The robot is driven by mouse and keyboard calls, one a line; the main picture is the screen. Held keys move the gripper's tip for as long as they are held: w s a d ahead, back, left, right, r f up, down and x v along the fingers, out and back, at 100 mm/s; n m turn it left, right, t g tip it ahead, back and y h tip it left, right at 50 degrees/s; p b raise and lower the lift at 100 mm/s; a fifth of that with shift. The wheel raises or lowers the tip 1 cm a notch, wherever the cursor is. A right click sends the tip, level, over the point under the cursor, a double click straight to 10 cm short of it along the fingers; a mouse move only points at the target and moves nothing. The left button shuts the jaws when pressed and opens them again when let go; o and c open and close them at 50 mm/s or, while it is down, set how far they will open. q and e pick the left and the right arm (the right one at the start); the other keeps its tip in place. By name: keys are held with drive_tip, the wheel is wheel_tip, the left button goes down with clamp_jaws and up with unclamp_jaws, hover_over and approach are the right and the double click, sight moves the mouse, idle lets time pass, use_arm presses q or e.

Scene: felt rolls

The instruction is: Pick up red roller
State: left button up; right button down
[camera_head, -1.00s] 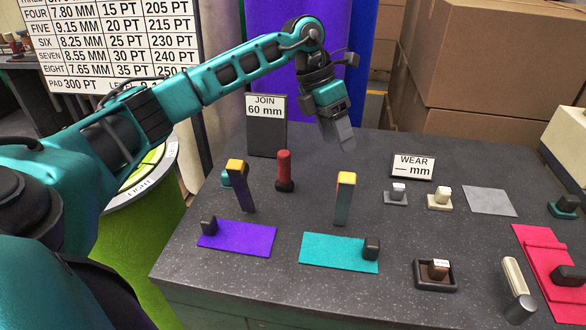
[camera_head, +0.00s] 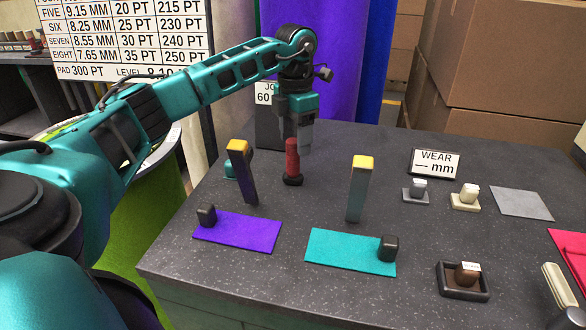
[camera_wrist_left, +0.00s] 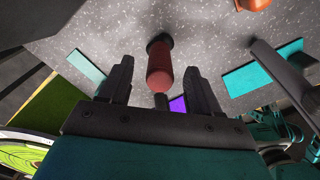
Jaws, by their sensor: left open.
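The red roller (camera_head: 292,158) stands upright on a dark round base towards the back left of the grey table. My left gripper (camera_head: 297,146) points down over the roller's top in the head view, with a finger overlapping its upper part. In the left wrist view, the red roller (camera_wrist_left: 159,66) lies between the two spread fingers of the left gripper (camera_wrist_left: 160,78). The fingers are apart, and no grip on the roller shows. My right gripper is not in view.
A yellow-topped purple post (camera_head: 243,175) stands left of the roller and a yellow-topped teal post (camera_head: 357,190) stands right. Purple felt (camera_head: 240,233) and teal felt (camera_head: 345,252) lie in front, with dark blocks on them. A WEAR sign (camera_head: 435,165) stands at right.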

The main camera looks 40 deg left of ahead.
sight(294, 159)
use_arm(q)
drive_tip(key=shift+s+f+b, duration=0.2)
drive_tip(key=shift+f+b, duration=0.2)
drive_tip(key=shift+f, duration=2.7)
drive_tip(key=shift+c, duration=0.4)
drive_tip(key=shift+r, duration=0.1)
clamp_jaws()
